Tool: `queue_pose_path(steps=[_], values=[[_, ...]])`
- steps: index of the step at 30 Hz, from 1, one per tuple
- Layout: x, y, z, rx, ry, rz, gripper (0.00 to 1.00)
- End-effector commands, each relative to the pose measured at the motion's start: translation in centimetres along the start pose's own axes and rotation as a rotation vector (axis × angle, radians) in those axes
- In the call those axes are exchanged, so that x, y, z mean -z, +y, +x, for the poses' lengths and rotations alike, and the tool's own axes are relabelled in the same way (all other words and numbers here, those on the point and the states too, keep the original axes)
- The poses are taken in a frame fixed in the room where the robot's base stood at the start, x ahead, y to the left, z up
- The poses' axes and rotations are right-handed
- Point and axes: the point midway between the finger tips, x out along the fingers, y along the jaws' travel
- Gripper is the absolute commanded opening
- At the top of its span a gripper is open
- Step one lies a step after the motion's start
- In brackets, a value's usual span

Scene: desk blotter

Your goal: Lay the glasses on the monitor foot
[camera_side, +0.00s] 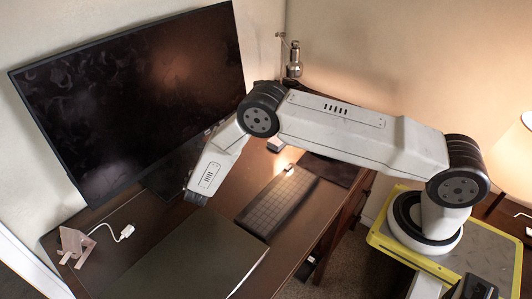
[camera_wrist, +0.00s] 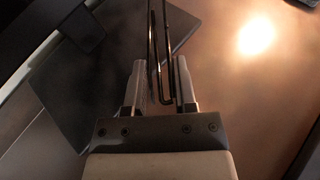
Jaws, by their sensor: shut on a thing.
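The glasses (camera_wrist: 166,60) show in the wrist view as thin dark folded rods between my two fingers, reaching up out of the frame. My gripper (camera_wrist: 158,76) is shut on them. In the side view I cannot make the glasses out. The monitor foot (camera_wrist: 112,84) is a dark flat plate in the wrist view, left of and behind the fingers, with its stand at its upper left. In the side view the foot (camera_side: 163,183) is partly hidden by my arm. How high the glasses are above it I cannot tell.
The large black monitor (camera_side: 130,95) stands behind my arm. A keyboard (camera_side: 277,203) lies to the right, and a dark blotter (camera_side: 185,260) in front. A small pinkish stand (camera_side: 75,245) and a white cable plug (camera_side: 126,232) are at the left.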

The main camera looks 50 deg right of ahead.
Motion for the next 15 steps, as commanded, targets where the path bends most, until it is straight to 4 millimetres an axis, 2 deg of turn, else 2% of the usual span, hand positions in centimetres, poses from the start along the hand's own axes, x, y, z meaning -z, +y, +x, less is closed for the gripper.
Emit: queue_pose_path(steps=[3, 6, 15], values=[[-0.7, 0.0, 1.8, 0.001, -0.001, 0.002, 0.00], [-1.1, 0.0, 2.6, 0.000, 0.000, 0.001, 0.00], [-1.2, 0.0, 3.1, -0.001, 0.000, -0.001, 0.00]])
